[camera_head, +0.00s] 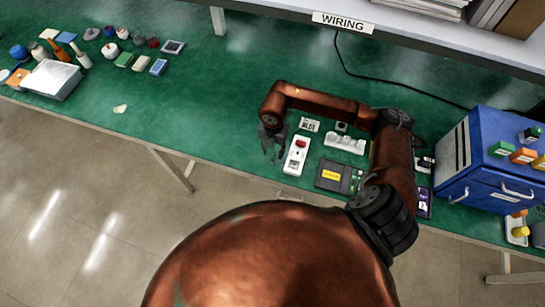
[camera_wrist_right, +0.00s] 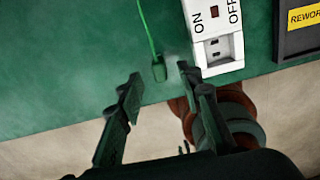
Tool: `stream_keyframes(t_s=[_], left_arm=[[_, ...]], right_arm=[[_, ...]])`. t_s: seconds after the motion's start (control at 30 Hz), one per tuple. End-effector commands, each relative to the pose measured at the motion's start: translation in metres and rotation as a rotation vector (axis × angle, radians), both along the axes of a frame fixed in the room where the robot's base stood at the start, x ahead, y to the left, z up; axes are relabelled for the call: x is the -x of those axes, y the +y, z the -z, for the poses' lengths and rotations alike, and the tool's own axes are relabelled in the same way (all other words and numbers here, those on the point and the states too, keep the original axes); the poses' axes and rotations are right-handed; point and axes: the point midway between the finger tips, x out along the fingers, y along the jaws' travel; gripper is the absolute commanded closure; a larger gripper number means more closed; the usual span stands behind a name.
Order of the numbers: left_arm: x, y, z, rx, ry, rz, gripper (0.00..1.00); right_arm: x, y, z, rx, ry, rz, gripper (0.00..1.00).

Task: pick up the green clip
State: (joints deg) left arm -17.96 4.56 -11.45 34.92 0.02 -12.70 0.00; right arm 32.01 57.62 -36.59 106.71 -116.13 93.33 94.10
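The green clip (camera_wrist_right: 159,72) shows in the right wrist view as a small dark green piece at the end of a thin green lead, on the green bench near its front edge. My right gripper (camera_wrist_right: 160,75) is open, with the clip between its fingertips in the picture. No contact with either finger can be made out. In the head view my right gripper (camera_head: 272,142) hangs over the bench, left of a white switch unit (camera_head: 297,155). The clip cannot be made out in the head view. My left gripper is not in view.
The white switch unit, marked ON and OFF (camera_wrist_right: 212,35), stands close right of the gripper. Right of it are a dark box with a yellow label (camera_head: 332,175), a white block (camera_head: 344,143) and a blue cabinet (camera_head: 490,160). The bench left of the gripper is mostly clear.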

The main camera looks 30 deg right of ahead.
Motion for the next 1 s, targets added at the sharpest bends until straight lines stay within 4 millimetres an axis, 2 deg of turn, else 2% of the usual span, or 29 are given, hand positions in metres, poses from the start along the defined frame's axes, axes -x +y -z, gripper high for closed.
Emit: stream_keyframes(t_s=[0.23,0.47,1.0], left_arm=[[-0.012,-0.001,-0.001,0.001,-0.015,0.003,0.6],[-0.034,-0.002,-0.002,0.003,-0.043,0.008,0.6],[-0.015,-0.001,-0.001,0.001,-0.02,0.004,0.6]], right_arm=[[0.0,0.001,0.036,0.0,0.004,0.003,0.67],[0.0,0.001,0.04,0.001,0.001,0.003,0.67],[-0.001,0.001,0.039,0.001,0.002,0.003,1.0]])
